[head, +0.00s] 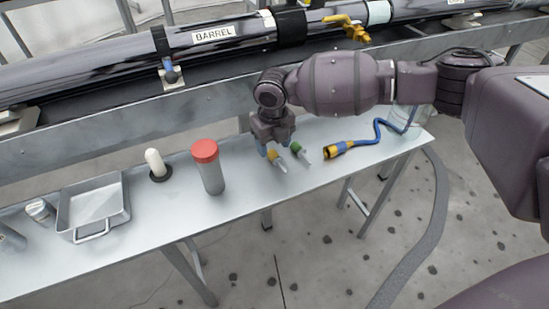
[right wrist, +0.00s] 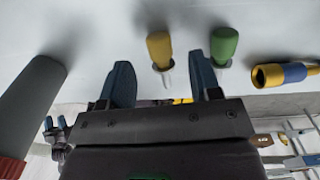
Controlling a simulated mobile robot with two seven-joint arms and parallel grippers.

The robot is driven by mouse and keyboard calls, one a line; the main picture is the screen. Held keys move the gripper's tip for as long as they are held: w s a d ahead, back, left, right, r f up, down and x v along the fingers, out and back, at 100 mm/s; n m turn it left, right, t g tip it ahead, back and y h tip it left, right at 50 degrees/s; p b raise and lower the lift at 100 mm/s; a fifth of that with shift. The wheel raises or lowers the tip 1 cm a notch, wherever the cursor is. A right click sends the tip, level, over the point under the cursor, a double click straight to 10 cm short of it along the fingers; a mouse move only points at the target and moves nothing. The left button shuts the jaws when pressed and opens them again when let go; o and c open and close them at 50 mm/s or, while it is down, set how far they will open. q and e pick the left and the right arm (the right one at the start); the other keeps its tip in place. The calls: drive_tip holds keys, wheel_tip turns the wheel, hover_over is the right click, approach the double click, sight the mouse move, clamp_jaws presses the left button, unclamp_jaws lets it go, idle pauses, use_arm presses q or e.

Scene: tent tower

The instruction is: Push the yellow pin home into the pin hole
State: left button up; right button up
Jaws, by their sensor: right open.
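The yellow pin (head: 272,154) lies on the pale table (head: 240,210), just under my right gripper (head: 276,149). It has a yellow handle and a short metal shaft. In the right wrist view, the yellow pin (right wrist: 160,48) is ahead of the two blue fingertips of my right gripper (right wrist: 160,75), roughly midway between their lines. The jaws are open with nothing between them that I can make out as held. A green-handled pin (right wrist: 224,45) lies beside it, past the right finger. I cannot make out the pin hole.
A red-capped grey cylinder (head: 208,170), a white rounded peg on a dark base (head: 155,164) and a metal tray (head: 92,208) stand to the left. A blue cable with a yellow connector (head: 335,151) lies to the right. The barrel tube (head: 215,34) runs along the back.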

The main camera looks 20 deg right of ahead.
sight(273, 152)
wheel_tip(273, 152, down, 3)
drive_tip(key=shift+f+b, duration=0.15)
drive_tip(key=shift+b, duration=0.15)
drive_tip(key=shift+f, duration=0.2)
drive_tip(key=shift+r, duration=0.15)
drive_tip(key=c, duration=1)
use_arm(q)
drive_tip(key=shift+w+d, duration=0.15)
drive_tip(key=shift+w, duration=0.15)
use_arm(e)
drive_tip(key=shift+c, duration=0.2)
drive_tip(key=shift+r, duration=0.1)
